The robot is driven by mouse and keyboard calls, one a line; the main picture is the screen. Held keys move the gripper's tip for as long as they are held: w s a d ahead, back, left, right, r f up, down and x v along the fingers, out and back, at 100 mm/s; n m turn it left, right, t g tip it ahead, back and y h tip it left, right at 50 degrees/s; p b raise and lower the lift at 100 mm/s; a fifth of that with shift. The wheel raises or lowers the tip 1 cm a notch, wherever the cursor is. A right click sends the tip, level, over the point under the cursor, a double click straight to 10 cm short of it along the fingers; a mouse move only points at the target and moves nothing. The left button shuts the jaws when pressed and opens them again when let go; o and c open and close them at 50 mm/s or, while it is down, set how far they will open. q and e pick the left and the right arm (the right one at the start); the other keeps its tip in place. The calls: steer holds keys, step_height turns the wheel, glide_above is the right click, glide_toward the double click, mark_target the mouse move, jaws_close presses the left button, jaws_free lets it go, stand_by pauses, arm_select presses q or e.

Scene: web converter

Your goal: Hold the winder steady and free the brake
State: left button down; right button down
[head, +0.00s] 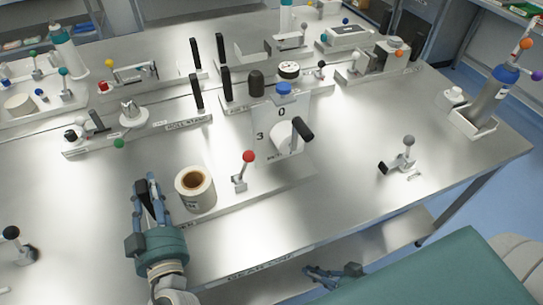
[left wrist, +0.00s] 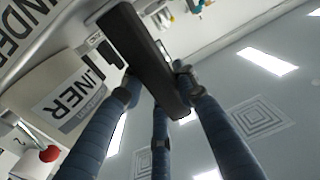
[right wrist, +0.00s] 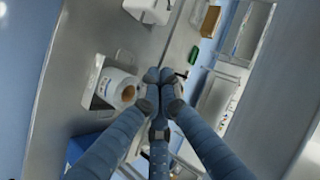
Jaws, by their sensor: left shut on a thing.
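My left gripper (head: 148,188) is shut on a black upright handle (left wrist: 140,60) at the table's front left. Beside it stands a cream roll (head: 195,190); the left wrist view shows the word "LINER" beside the handle. Right of the roll is a small lever with a red ball knob (head: 248,156), also in the left wrist view (left wrist: 49,153). Behind is a pale plate marked 0 and 3 (head: 268,128) with a black-gripped handle (head: 303,129). My right gripper (head: 335,272) is low by the table's front edge, away from these parts; its fingertips meet with nothing between them (right wrist: 158,76).
Several black upright handles (head: 196,91) and fixtures crowd the back of the steel table (head: 335,190). A grey-knobbed lever (head: 407,145) and a blue-topped bottle (head: 490,95) stand at the right. The front right tabletop is mostly clear. A lower shelf (head: 395,232) shows beneath.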

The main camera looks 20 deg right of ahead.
mark_target(245, 167)
steer(key=s+a+r+m+y, duration=0.25)
steer(key=a+r, duration=0.45)
steer(key=r, duration=0.4)
steer(key=s+a+r+m+y, duration=0.15)
steer(key=a+r+y, duration=0.25)
steer(key=a+r, duration=0.5)
steer(key=w+d+r+t, duration=0.1)
steer(key=w+d, duration=0.1)
steer(key=d, duration=0.1)
steer(key=w+d+r+t, duration=0.1)
steer(key=w+d, duration=0.1)
steer(key=w, duration=0.1)
steer(key=w+d+r+m, duration=0.1)
steer(key=w+d, duration=0.2)
steer(key=shift+w+d+r+t, duration=0.1)
steer(key=shift+d+r+t, duration=0.2)
steer(key=shift+t, duration=0.1)
steer(key=w+d+r+m+t, duration=0.2)
steer(key=w+d+r+t, duration=0.1)
steer(key=w+d+r, duration=0.3)
steer(key=w+d, duration=0.2)
steer(key=d, duration=0.1)
steer(key=shift+w+t, duration=0.25)
steer(key=shift+t, duration=0.05)
steer(key=shift+w+a+r, duration=0.1)
steer(key=shift+a, duration=0.05)
steer(key=x, duration=0.9)
steer(key=shift+w+a, duration=0.15)
steer(key=shift+w, duration=0.15)
steer(key=shift+a, duration=0.1)
